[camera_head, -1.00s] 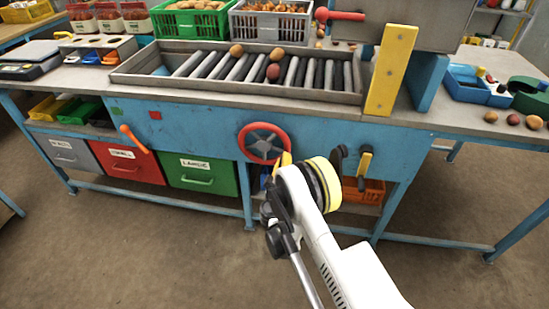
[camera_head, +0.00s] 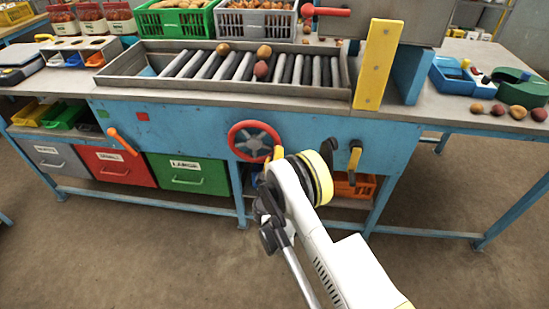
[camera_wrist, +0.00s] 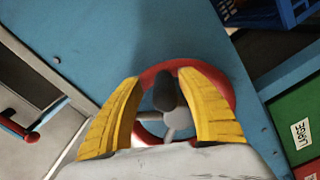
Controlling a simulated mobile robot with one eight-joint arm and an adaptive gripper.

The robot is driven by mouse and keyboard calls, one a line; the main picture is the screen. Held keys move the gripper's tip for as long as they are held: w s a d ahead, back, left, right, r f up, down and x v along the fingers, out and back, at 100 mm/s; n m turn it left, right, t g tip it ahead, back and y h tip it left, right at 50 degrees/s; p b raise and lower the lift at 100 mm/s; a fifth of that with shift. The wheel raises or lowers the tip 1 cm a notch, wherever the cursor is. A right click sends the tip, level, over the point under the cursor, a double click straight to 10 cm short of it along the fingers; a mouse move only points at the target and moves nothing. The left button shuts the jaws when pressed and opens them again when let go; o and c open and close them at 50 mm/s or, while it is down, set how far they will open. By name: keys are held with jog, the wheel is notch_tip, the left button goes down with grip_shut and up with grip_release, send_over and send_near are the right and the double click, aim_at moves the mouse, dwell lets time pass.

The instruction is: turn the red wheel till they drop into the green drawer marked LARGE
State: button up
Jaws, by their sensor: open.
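The red wheel (camera_head: 236,130) is upright on the blue front panel of the bench. It has grey spokes, and its red rim also shows in the wrist view (camera_wrist: 225,86). My gripper (camera_wrist: 158,82) is open, with its yellow fingers on either side of the wheel's dark knob (camera_wrist: 165,92); I cannot tell whether they touch it. In the head view my arm hides part of the wheel's lower right. The green drawer marked LARGE (camera_head: 188,176) is shut, low and left of the wheel. Three potatoes (camera_head: 264,51) lie on the rollers above.
A red drawer (camera_head: 115,165) and a grey drawer (camera_head: 62,162) stand left of the green one. An orange lever (camera_head: 122,141) and a yellow-handled lever (camera_head: 354,158) stick out of the panel. An orange crate (camera_head: 362,185) sits below. The floor in front is clear.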

aim_at(274, 138)
notch_tip(274, 138, up, 9)
jog(key=shift+r, duration=0.2)
dwell(0.4)
jog(key=shift+s, duration=0.1)
